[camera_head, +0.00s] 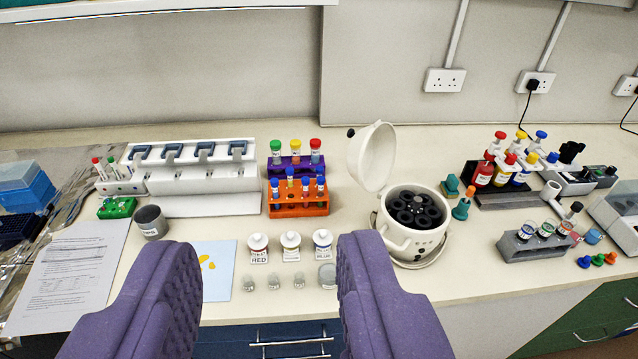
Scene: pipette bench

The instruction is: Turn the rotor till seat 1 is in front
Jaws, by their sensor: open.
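A white round centrifuge (399,244) stands on the bench right of centre, with its lid (372,156) raised open at the back left. Its black rotor (414,208) shows inside, with several round seats around a hub. The seat numbers are too small to read, so I cannot tell which seat is in front. My gripper (268,285) shows as two purple padded fingers, wide apart and empty. The right finger is close to the front left of the centrifuge in the picture. Contact between them cannot be seen.
Dye bottles (291,246) and small glass cups stand between the fingers. An orange tube rack (298,208) stands left of the centrifuge, and a teal-and-orange stopper-like piece (461,209) stands close on its right. A bottle rack (502,195) is further right. The bench front edge is near.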

